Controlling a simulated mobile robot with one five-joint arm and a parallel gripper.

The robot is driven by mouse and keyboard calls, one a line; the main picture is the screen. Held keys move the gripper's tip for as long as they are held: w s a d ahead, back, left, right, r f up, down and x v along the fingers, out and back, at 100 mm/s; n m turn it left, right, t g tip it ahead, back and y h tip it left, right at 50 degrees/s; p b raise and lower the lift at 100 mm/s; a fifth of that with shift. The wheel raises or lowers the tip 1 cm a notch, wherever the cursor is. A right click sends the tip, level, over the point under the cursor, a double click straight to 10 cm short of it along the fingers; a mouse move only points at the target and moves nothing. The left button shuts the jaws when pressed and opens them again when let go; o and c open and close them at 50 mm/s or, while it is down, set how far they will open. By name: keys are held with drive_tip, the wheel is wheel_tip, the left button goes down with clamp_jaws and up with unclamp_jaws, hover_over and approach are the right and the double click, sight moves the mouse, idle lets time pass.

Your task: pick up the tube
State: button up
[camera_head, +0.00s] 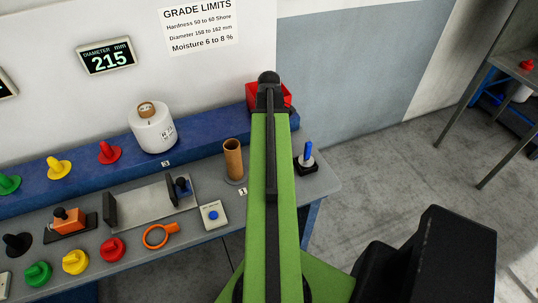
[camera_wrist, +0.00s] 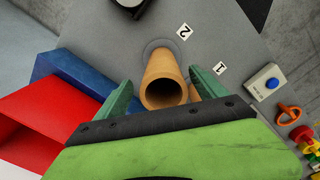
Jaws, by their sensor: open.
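A brown cardboard tube (camera_wrist: 158,68) stands on a round grey spot beside the label 2 in the wrist view. Its open top faces the camera. My gripper (camera_wrist: 160,90) is open, with one green finger on each side of this tube; I cannot tell whether they touch it. Part of a second brown tube (camera_wrist: 194,93) shows behind the right finger, near the label 1. In the head view a brown tube (camera_head: 234,160) stands upright near the label 1. My arm hides my gripper and the spot with the label 2 there.
A red bin (camera_wrist: 35,117) stands on a blue ledge (camera_wrist: 70,72).

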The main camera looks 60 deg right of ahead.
drive_tip(key=f+b, duration=0.5)
drive_tip(key=shift+a+f, duration=0.2)
drive_tip(key=shift+r, duration=0.15)
drive_tip(key=c, duration=1.5)
